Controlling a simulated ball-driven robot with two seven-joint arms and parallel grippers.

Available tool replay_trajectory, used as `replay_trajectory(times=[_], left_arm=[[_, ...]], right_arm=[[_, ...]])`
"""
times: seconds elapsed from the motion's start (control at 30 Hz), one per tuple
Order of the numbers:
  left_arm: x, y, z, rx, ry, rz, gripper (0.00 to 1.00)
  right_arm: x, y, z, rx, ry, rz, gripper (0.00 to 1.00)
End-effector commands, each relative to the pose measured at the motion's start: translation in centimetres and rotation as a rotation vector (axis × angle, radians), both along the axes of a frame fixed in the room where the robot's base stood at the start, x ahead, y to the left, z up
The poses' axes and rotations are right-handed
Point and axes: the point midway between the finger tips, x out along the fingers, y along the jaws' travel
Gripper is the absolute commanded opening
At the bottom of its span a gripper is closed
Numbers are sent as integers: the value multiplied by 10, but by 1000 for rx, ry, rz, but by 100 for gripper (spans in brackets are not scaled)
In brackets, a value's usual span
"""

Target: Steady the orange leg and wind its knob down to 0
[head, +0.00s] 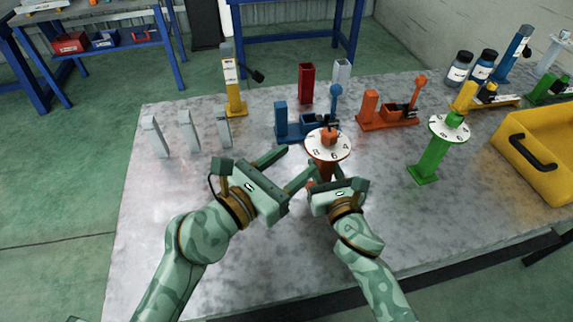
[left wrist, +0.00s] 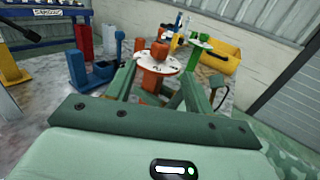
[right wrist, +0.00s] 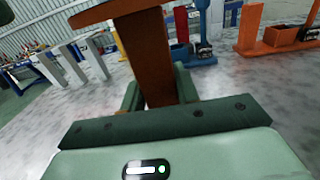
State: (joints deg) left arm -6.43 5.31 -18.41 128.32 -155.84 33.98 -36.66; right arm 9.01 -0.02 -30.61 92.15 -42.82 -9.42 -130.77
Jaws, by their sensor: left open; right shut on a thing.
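The orange leg (head: 326,172) stands on the table with a white numbered dial (head: 340,148) on top and an orange knob (head: 329,137) at the dial's middle. I cannot tell which number the knob points to. My right gripper (right wrist: 158,92) is shut on the leg's post (right wrist: 145,55), below the dial. My left gripper (head: 287,166) is open and empty, just left of the leg and lower than the knob. In the left wrist view the knob (left wrist: 159,53) and dial (left wrist: 170,64) show beyond the spread fingers.
A blue fixture (head: 290,125) stands close behind the leg, an orange fixture (head: 385,118) behind right. A green leg with a dial (head: 430,158) and a yellow crate (head: 540,160) are at right. Grey brackets (head: 188,130) stand at left. The table's front left is clear.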

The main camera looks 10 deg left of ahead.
Motion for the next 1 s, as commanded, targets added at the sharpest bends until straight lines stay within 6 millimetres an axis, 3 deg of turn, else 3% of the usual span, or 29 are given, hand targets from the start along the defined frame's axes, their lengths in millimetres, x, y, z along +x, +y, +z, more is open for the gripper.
replay_trajectory(times=[0.4, 0.53, 0.67, 0.83, 1.0], left_arm=[[-8, 6, 1, -1, -1, 0, 53], [0, 6, 14, 8, -42, -3, 53], [3, -7, 61, -58, -132, -95, 53], [-14, -14, 138, -438, -182, -255, 53], [-24, 6, 198, -903, -97, -386, 53]], right_arm=[[0, 0, -1, -1, 2, -1, 0], [0, 0, -1, -1, 2, -1, 0], [0, 0, -1, -1, 2, -1, 0], [0, 0, -1, -1, 2, -1, 0], [0, 0, -1, -1, 2, -1, 0]])
